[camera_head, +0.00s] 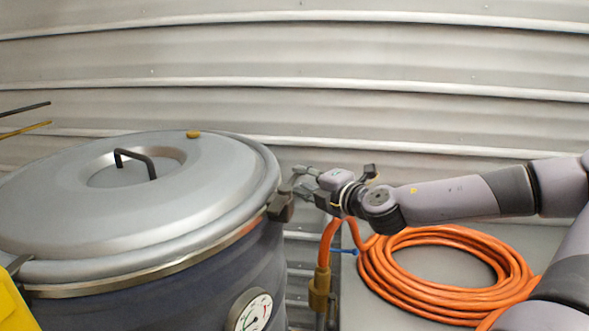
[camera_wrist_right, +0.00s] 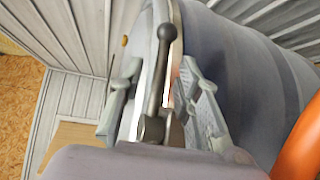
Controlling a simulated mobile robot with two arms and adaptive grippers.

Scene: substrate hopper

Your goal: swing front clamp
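A large grey drum with a domed lid (camera_head: 90,215) stands at the left of the head view, a metal band around its rim. My right gripper (camera_head: 291,188) is at the right side of that rim. In the right wrist view, a clamp lever with a dark ball knob (camera_wrist_right: 166,50) stands at the rim. The fingers of my right gripper (camera_wrist_right: 160,68) are on either side of the lever, apart, with visible gaps. The lever is hard to make out in the head view. My left gripper is not seen.
A coiled orange hose (camera_head: 440,270) lies on a grey surface right of the drum. A dial gauge (camera_head: 252,312) is on the drum's front. The lid has a dark handle (camera_head: 136,160). A yellow object (camera_head: 12,302) is at the lower left. A corrugated metal wall is behind.

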